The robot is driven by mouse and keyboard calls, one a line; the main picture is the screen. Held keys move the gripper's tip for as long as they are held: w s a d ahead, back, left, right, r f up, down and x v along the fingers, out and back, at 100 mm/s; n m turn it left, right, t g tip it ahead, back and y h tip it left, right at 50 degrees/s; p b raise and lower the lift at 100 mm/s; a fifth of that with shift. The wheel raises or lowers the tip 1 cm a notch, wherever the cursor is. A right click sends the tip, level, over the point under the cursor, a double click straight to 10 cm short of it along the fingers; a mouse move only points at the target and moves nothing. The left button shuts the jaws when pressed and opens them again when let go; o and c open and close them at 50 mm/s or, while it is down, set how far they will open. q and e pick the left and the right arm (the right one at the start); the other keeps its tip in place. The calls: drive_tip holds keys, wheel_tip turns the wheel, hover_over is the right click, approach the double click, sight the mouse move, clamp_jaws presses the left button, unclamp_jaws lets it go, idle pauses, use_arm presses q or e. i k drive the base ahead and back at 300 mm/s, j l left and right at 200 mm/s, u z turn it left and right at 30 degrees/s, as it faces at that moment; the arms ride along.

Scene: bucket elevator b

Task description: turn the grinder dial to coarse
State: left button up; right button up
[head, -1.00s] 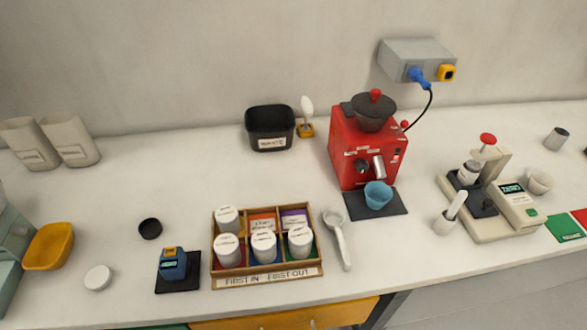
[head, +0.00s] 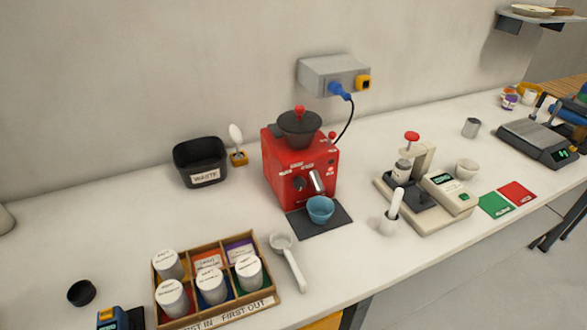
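The red grinder (head: 285,168) stands on the white counter against the back wall, with a dark hopper (head: 299,128) and red knob on top. A small dark round dial (head: 299,184) is on its front face, left of the silver spout (head: 317,181). The dial's setting and the labels near it are too small to read. A blue cup (head: 320,209) sits under the spout on a dark mat (head: 338,219). Neither of my grippers is in view.
A black waste bin (head: 201,162) and a small brush (head: 237,146) stand left of the grinder. A scoop (head: 289,262) and a wooden jar tray (head: 263,302) are in front. A capping press (head: 418,190) stands right. The plug cable hangs behind the grinder.

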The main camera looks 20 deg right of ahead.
sight(299, 182)
drive_tip(key=k+l+u, duration=0.15)
drive_tip(key=k+u, duration=0.55)
